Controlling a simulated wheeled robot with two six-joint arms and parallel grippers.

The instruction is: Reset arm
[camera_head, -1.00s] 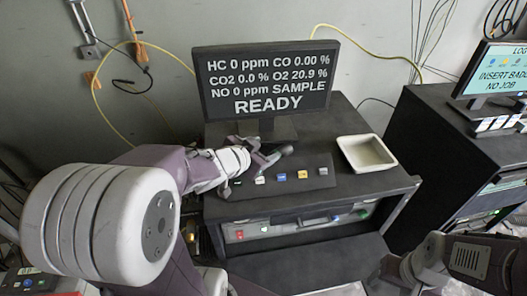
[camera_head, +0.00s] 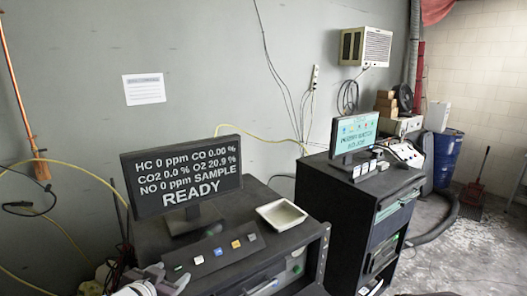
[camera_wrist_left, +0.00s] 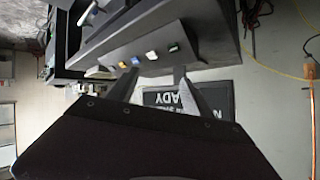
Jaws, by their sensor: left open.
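My left gripper (camera_head: 168,276) shows at the bottom left edge of the head view, low in front of the gas analyzer monitor (camera_head: 182,182), which reads READY. Its two fingers are apart, with nothing seen between them. In the left wrist view, which is upside down, the spread fingers of my left gripper (camera_wrist_left: 156,78) point toward the button panel (camera_wrist_left: 150,52) and the monitor (camera_wrist_left: 185,98). The rest of my left arm is mostly out of the head view. My right gripper is not in view.
The button panel (camera_head: 214,252) has several coloured buttons. A white tray (camera_head: 281,214) sits empty on the black cabinet (camera_head: 262,262). A second black cabinet (camera_head: 335,215) with a lit monitor (camera_head: 354,135) stands to the right. Open floor (camera_head: 455,250) shows at the far right.

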